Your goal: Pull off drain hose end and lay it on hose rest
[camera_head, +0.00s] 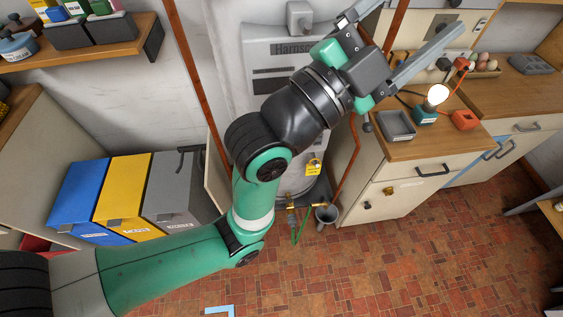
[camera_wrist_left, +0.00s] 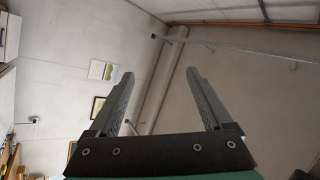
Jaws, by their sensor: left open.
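A thin green hose (camera_head: 300,228) shows low at the foot of the white heater (camera_head: 284,48), beside brass fittings (camera_head: 291,207). I cannot tell whether its end is fitted on the brass. A grey cup-like vessel (camera_head: 326,214) is just right of the hose. I cannot make out a hose rest for certain. My left gripper (camera_head: 420,15) is open and empty, raised high in front of the heater and counter, well away from the hose. My right gripper is not in view.
My left arm hides part of the heater. Blue, yellow and grey bins (camera_head: 123,192) stand at the left. A wooden counter (camera_head: 430,147) with a grey tray (camera_head: 396,124) and a lit lamp (camera_head: 436,95) is at the right. The tiled floor (camera_head: 400,265) in front is mostly clear.

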